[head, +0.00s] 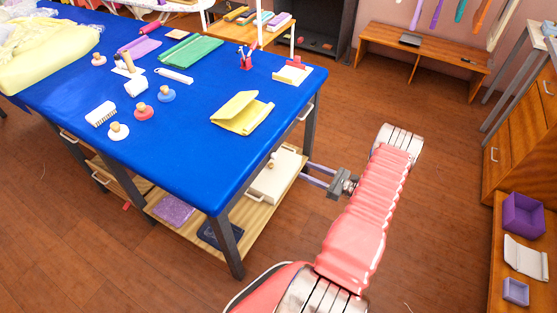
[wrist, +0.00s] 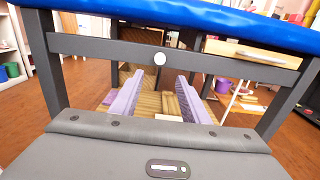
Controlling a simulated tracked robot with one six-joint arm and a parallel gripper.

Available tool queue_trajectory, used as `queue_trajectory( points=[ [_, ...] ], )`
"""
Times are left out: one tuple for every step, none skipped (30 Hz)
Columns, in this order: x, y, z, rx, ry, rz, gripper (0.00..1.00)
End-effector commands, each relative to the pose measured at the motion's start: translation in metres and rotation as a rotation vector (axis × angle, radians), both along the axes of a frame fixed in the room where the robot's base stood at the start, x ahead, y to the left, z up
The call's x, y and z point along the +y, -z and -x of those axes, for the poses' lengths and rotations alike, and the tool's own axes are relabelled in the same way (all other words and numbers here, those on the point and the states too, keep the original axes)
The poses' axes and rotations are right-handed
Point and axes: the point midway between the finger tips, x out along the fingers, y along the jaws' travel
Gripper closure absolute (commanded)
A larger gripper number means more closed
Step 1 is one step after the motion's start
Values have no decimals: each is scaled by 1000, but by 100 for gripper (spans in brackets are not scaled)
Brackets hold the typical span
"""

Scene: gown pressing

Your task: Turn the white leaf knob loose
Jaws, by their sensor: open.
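A small round white knob (wrist: 160,59) sits on the dark crossbar under the blue tabletop in the wrist view; I take it for the leaf knob. I cannot make it out in the head view. My gripper (head: 303,171) is at the table's right end, low, below the top edge. In the wrist view, my gripper (wrist: 160,90) has its two purple fingers spread wide, with nothing between them. The knob shows just above the gap between the fingertips, apart from them. The blue table (head: 200,150) stands on dark legs.
On the tabletop lie folded yellow cloth (head: 242,113), green cloth (head: 192,51) and several knobbed tools. A white box (head: 275,180) is on the wooden lower shelf near my gripper. A wooden bench (head: 425,47) stands at the back. The floor right of the table is mostly clear.

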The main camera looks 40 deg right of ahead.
Motion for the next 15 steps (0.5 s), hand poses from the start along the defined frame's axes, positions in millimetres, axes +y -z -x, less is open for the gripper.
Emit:
queue_trajectory(
  points=[
    [1, 0, -1, 0, -1, 0, 58],
    [1, 0, -3, 0, -1, 0, 58],
    [2, 0, -5, 1, -2, 0, 58],
    [3, 0, -7, 1, -2, 0, 58],
    [4, 0, -9, 1, -2, 0, 58],
    [5, 0, -13, 1, -3, 0, 58],
    [6, 0, -16, 1, -3, 0, 58],
    [8, 0, -20, 1, -3, 0, 58],
    [10, 0, -25, 1, -4, 0, 58],
    [11, 0, -29, 1, -4, 0, 58],
    [13, 0, -33, 1, -4, 0, 58],
    [15, 0, -39, 2, -4, 2, 58],
    [17, 0, -43, 1, -4, 1, 58],
    [18, 0, -48, 1, -4, 1, 58],
    [20, 0, -53, 1, -4, 1, 58]
  ],
)
